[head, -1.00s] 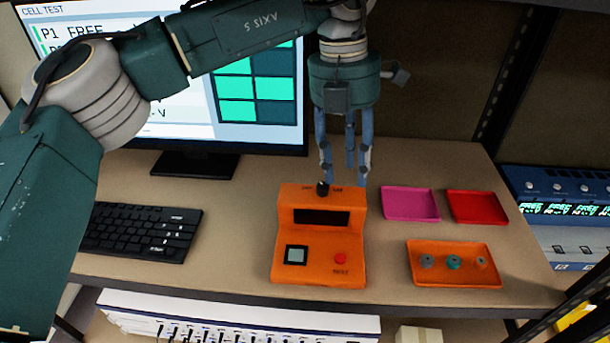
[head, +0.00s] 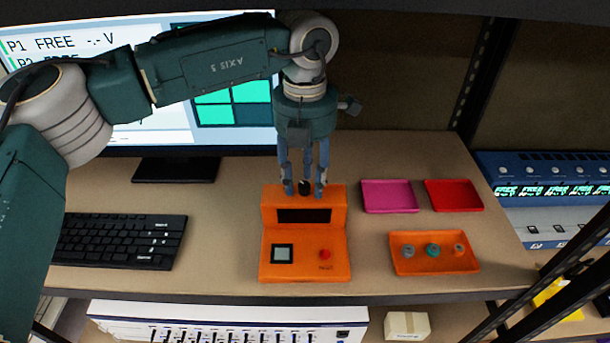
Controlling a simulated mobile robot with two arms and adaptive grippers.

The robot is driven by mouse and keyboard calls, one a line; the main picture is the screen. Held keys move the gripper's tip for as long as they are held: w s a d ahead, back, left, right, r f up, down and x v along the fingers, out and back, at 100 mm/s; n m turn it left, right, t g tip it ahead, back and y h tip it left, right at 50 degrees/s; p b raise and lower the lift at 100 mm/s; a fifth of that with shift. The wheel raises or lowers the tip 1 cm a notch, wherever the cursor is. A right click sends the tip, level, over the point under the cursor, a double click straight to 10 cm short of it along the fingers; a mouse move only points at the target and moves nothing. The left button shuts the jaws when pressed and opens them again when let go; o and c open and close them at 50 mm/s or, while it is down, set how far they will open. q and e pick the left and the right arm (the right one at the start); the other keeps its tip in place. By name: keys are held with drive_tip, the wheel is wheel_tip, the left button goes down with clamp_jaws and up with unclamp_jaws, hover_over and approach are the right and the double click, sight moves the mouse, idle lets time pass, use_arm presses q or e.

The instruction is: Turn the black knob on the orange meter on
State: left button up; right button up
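The orange meter (head: 305,240) stands on the table in the middle of the head view, with a dark display, a grey square and a red button on its front. The black knob (head: 305,187) sits on its top edge. My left gripper (head: 305,190) points down from above, with its fingers on either side of the knob. The fingers look spread apart, and I cannot tell whether they touch the knob. The knob's labels are hidden behind the fingers. My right gripper is not in view.
A black keyboard (head: 120,241) lies left of the meter, with a monitor (head: 235,110) behind. A pink tray (head: 390,196), a red tray (head: 454,195) and an orange tray (head: 434,264) holding small round parts lie to the right. A dark shelf post crosses the lower right.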

use_arm(q)
drive_tip(key=shift+a+r, duration=0.1)
clamp_jaws()
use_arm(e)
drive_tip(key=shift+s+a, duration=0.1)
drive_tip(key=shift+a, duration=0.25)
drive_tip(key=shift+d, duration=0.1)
